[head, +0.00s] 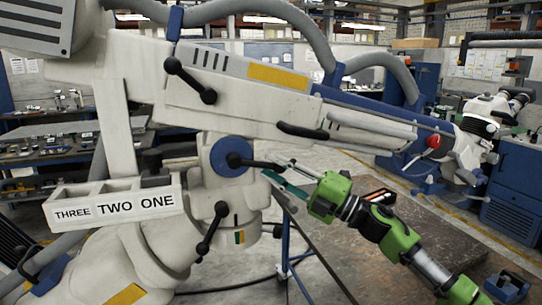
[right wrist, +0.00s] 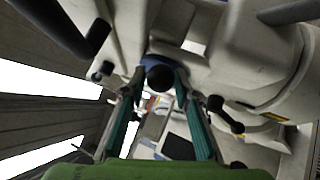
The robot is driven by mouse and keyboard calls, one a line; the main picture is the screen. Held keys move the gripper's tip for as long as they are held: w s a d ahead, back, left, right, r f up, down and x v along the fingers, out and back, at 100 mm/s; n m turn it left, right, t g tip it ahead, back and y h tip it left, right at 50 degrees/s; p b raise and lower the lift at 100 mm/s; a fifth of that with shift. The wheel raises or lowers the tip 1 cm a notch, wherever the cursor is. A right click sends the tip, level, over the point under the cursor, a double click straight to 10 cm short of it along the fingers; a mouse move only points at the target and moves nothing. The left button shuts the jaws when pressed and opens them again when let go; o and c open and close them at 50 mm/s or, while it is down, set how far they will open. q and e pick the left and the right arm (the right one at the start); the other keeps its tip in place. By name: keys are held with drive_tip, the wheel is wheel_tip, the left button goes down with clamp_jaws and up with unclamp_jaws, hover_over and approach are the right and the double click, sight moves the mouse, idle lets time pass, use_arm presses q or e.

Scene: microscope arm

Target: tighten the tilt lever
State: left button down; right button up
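The tilt lever (head: 255,163) seems to be the black ball-ended lever on the blue hub (head: 222,158) of the white microscope arm (head: 215,100). It points right, roughly level, in the head view. My right gripper (head: 272,168) reaches in from the lower right, fingertips at the lever's outer end. In the right wrist view, a black round knob (right wrist: 160,77) sits between the fingertips of my right gripper (right wrist: 160,82). The fingers look apart, one on each side; I cannot tell whether they touch it. My left gripper is not in view.
Other black levers sit close by: one above (head: 190,80), one below the hub (head: 212,228), and a grip (head: 302,131) along the arm. A tray labelled THREE TWO ONE (head: 115,210) is at left. A blue stand (head: 284,240) is below my right gripper.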

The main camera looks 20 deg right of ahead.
drive_tip(key=shift+w+a+r, duration=0.25)
drive_tip(key=shift+w+a, duration=0.2)
